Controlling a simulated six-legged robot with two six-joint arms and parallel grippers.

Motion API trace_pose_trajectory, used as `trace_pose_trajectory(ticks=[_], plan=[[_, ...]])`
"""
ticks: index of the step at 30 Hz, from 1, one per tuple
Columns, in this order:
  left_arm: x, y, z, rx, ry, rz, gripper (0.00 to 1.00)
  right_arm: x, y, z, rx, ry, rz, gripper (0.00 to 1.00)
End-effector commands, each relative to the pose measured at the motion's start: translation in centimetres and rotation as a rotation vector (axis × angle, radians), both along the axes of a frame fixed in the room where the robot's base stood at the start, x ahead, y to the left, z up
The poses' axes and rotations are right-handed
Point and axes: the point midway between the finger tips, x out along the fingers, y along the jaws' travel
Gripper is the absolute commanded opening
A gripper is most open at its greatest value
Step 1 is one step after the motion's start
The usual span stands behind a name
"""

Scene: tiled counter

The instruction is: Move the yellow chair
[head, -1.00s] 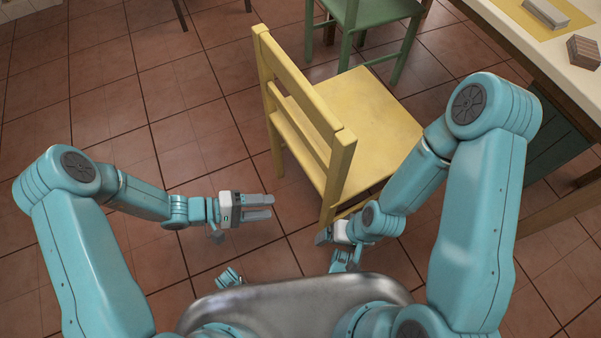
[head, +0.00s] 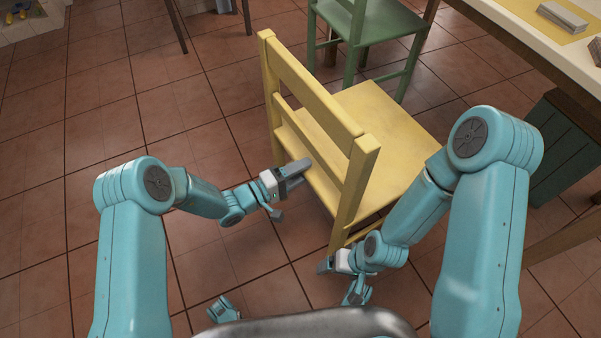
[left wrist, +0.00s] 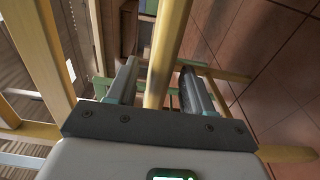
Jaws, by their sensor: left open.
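The yellow chair (head: 385,120) stands upright on the floor in the head view, its slatted back towards my left arm. My left gripper (head: 300,170) is open at the lower slat of the chair back. In the left wrist view, a yellow bar of the chair (left wrist: 166,50) runs between the two parted fingers (left wrist: 158,88); I cannot tell whether they touch it. My right gripper (head: 326,264) is low beside the near back post of the chair. Its fingers are small and partly hidden, so its opening is unclear.
A green chair (head: 402,24) stands just behind the yellow chair. A table (head: 520,42) with a yellow mat and a grey block is at the upper right, a dark green cabinet (head: 565,150) below it.

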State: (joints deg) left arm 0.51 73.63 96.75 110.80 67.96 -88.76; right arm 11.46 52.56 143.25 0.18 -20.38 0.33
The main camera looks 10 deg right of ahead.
Motion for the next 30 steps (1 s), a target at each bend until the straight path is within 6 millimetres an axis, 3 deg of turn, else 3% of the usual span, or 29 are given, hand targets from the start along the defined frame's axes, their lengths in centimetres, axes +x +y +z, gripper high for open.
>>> trace_pose_trajectory(ticks=[4, 13, 18, 30], plan=[[0.56, -1.09, -0.09, -0.001, 0.000, -0.001, 0.51, 0.10, -0.10, -0.50, 0.000, -0.002, -0.004, 0.86], [0.71, -1.09, 0.03, 0.000, 0.001, 0.001, 0.51, 0.12, -0.12, -0.46, -0.001, -0.002, -0.005, 0.86], [0.70, -1.08, 0.04, 0.000, 0.001, 0.001, 0.00, 0.12, -0.12, -0.46, -0.001, -0.002, -0.005, 0.86], [0.73, -1.06, 0.12, -0.002, -0.001, 0.001, 0.00, 0.11, -0.11, -0.44, 0.000, -0.002, -0.004, 0.86]])
